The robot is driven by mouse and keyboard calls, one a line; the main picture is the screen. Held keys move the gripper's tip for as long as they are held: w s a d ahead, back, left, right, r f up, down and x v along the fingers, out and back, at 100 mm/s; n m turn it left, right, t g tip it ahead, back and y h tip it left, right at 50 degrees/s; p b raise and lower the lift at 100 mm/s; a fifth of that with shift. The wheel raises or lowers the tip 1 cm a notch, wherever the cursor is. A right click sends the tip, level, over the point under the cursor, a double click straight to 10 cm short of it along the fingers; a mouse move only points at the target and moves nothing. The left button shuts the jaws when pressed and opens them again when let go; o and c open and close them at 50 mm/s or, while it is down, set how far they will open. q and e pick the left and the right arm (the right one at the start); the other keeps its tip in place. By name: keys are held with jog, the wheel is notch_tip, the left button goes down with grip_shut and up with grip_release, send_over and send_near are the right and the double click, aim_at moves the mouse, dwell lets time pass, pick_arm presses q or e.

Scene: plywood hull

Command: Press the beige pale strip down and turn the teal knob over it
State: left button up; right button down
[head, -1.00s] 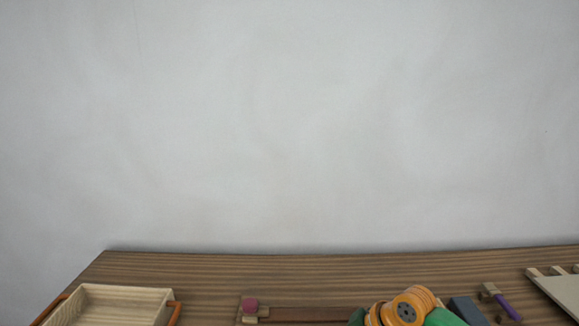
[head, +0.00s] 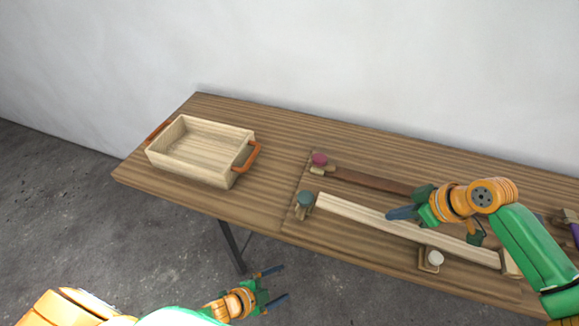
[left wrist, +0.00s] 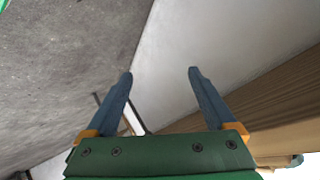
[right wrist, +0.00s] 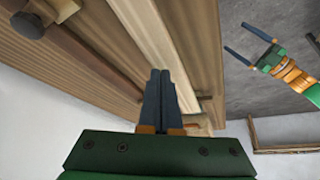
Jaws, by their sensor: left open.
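The beige pale strip (head: 350,214) lies slantwise along the front of the board on the table. The teal knob (head: 305,199) stands at its left end, on a small wooden piece that appears beside the strip. My right gripper (head: 390,213) is shut, with its fingertips at or just above the middle of the strip; contact is unclear. In the right wrist view its fingers (right wrist: 160,75) are together over the strip (right wrist: 142,25). My left gripper (head: 282,282) is open and empty, in front of the table and below its edge. Its fingers show apart in the left wrist view (left wrist: 160,72).
A wooden tray (head: 235,178) with orange handles is at the table's left. A crimson knob (head: 319,158) stands by a dark brown strip (head: 365,180) behind. A white knob (head: 435,258) and a dark green knob (head: 476,236) are at the right. Floor before the table is free.

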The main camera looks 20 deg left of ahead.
pick_arm(q)
jog(key=w+d+r+m+h, duration=0.2)
jog(key=d+r+m+h, duration=0.3)
jog(key=r+m, duration=0.1)
pick_arm(e)
jog(key=shift+s, duration=0.1)
pick_arm(q)
notch_tip(320, 180, up, 26)
jog(key=m+g+y, duration=0.6)
jog(key=m+y, duration=0.2)
jog(key=m, duration=1.7)
send_over(303, 197)
jog(key=s+a, duration=0.3)
jog(key=shift+h, duration=0.3)
jog(key=x, duration=1.1)
jog(key=shift+w, duration=0.3)
